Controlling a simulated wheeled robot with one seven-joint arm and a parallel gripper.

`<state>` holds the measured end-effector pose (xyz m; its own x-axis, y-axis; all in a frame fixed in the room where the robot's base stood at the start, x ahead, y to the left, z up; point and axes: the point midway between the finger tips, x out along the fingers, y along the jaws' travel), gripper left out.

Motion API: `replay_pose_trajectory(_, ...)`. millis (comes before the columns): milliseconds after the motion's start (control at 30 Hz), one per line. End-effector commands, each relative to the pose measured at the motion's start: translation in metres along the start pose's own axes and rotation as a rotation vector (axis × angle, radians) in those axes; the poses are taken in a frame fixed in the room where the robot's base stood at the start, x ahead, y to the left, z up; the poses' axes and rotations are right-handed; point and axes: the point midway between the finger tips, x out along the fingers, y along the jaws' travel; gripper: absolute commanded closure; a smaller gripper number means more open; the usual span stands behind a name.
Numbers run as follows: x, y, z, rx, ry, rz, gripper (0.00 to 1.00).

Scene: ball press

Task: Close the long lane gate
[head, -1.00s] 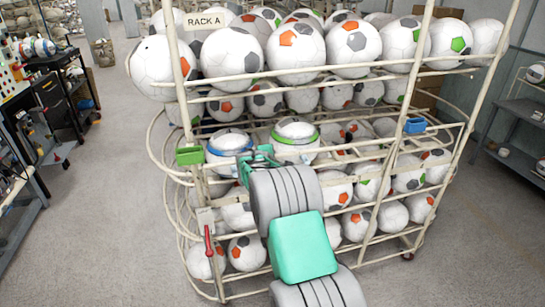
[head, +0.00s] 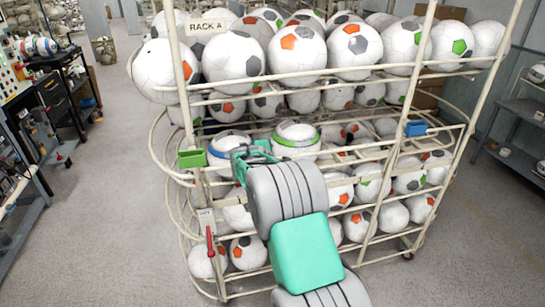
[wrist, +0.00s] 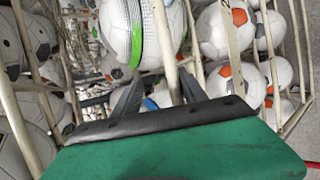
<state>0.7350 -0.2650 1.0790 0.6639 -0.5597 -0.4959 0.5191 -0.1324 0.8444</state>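The ball rack (head: 340,78), labelled RACK A, has cream rails across its front. I cannot tell for sure which part is the long lane gate. A green block (head: 191,158) sits on the left post and a blue block (head: 415,127) on the front rail at the right. My gripper (head: 246,158) is at the front of the middle tier, by two banded balls, right of the green block; my arm partly hides it. In the wrist view my gripper (wrist: 160,88) has its dark fingers apart. A cream bar (wrist: 163,40) runs between them; contact is unclear.
A blue-banded ball (head: 222,145) and a green-banded ball (head: 296,137) lie behind the gripper. A red handle (head: 209,240) hangs on the left post. Tool shelves stand at far left. Floor beside the rack is clear.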

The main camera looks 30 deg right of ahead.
Motion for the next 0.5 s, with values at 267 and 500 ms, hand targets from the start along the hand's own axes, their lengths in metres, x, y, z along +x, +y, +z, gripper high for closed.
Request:
replay_pose_trajectory(267, -0.025, 0.028, 0.000, 0.009, 0.002, 0.024, 0.64)
replay_pose_trajectory(500, -0.036, 0.034, -0.002, 0.009, 0.003, 0.027, 0.64)
